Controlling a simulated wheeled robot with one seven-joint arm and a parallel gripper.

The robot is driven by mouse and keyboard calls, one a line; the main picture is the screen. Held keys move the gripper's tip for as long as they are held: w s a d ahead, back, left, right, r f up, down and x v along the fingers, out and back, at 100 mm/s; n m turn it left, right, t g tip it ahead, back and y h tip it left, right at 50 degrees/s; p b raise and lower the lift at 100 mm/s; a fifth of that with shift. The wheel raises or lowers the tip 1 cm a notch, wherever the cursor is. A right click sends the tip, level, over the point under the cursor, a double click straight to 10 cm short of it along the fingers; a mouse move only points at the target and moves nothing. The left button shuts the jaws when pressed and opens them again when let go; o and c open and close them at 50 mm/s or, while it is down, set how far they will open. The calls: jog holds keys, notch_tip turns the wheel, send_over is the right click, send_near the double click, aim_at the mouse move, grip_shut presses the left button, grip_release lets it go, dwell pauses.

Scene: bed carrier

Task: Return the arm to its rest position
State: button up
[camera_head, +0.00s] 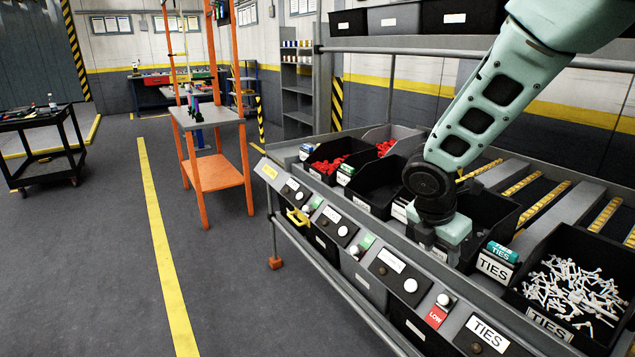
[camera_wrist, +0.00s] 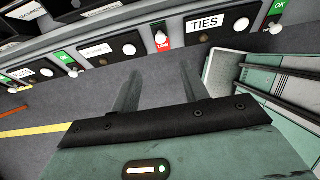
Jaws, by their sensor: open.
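My gripper (camera_wrist: 158,84) shows in the wrist view with its two fingers apart and nothing between them. Beyond the fingers are the grey floor and the front edge of the rack. In the head view my pale green arm reaches in from the top right and bends down at a dark joint. Its end is in front of the black bins, over the rack's labelled front edge. The fingers cannot be made out there.
The rack has a bin of white ties (camera_head: 568,290), a bin of red parts (camera_head: 328,165) and a front rail with labels and knobs (camera_head: 385,268). An orange-framed stand (camera_head: 215,172) and a black cart (camera_head: 42,140) stand further left. The floor between is clear.

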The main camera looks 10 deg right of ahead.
jog(key=s+a+r+m+y, duration=0.2)
jog(key=s+a+m, duration=0.5)
jog(key=s+a, duration=0.3)
jog(key=s+a+r+m+g+y, duration=0.1)
jog(key=s+a+r+m+y, duration=0.1)
jog(key=s+a+m, duration=0.5)
jog(key=s+a+y, duration=0.1)
jog(key=s+a, duration=0.3)
jog(key=s, duration=0.2)
jog(key=shift+r+g, duration=0.25)
jog(key=shift+g, duration=0.05)
